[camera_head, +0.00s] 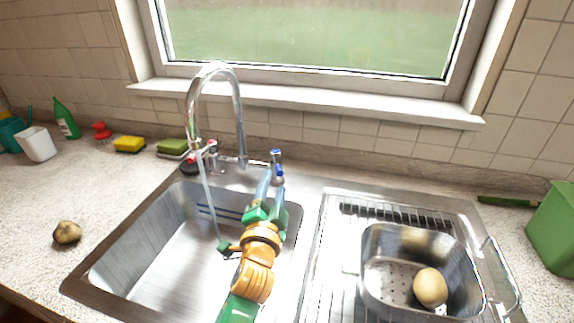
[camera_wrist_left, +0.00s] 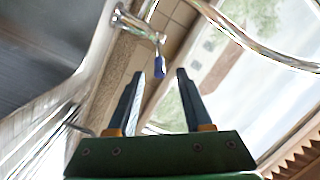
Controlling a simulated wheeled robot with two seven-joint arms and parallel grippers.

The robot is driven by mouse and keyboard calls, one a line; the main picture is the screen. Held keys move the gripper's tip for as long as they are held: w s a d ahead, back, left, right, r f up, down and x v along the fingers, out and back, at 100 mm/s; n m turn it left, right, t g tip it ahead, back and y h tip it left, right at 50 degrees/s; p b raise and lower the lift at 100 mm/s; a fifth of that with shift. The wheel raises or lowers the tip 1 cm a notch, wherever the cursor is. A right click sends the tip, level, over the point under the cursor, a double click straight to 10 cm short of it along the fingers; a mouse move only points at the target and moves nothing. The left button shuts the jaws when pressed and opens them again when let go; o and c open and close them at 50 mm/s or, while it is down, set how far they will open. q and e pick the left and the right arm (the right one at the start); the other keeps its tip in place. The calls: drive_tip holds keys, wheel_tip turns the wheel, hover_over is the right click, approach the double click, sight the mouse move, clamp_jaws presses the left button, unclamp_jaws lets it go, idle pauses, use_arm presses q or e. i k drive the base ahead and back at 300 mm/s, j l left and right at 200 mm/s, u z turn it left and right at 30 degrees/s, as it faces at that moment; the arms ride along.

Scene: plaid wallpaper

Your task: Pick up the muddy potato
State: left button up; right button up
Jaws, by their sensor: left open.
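The muddy potato (camera_head: 67,232), brown with dark patches, lies on the speckled counter left of the sink in the head view. My left gripper (camera_head: 271,173) is over the sink's back right edge, far right of that potato. Its fingers are open and point at the blue-marked tap handle (camera_head: 276,156). In the left wrist view the open fingers (camera_wrist_left: 160,76) have nothing held between them, and the blue handle tip (camera_wrist_left: 159,66) shows just beyond them. The muddy potato is not in the wrist view. My right gripper is not in view.
A thin stream falls from the tall faucet (camera_head: 238,110) into the steel sink basin (camera_head: 150,255). A clean potato (camera_head: 430,287) lies in the metal colander (camera_head: 378,275) on the right. Sponges (camera_head: 129,145), a green bottle (camera_head: 66,119) and a white cup (camera_head: 37,144) stand at back left.

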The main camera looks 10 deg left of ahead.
sight(66, 232)
drive_tip(key=k+l, duration=0.1)
drive_tip(key=k, duration=0.65)
drive_tip(key=k+l, duration=0.15)
drive_tip(key=k, duration=0.6)
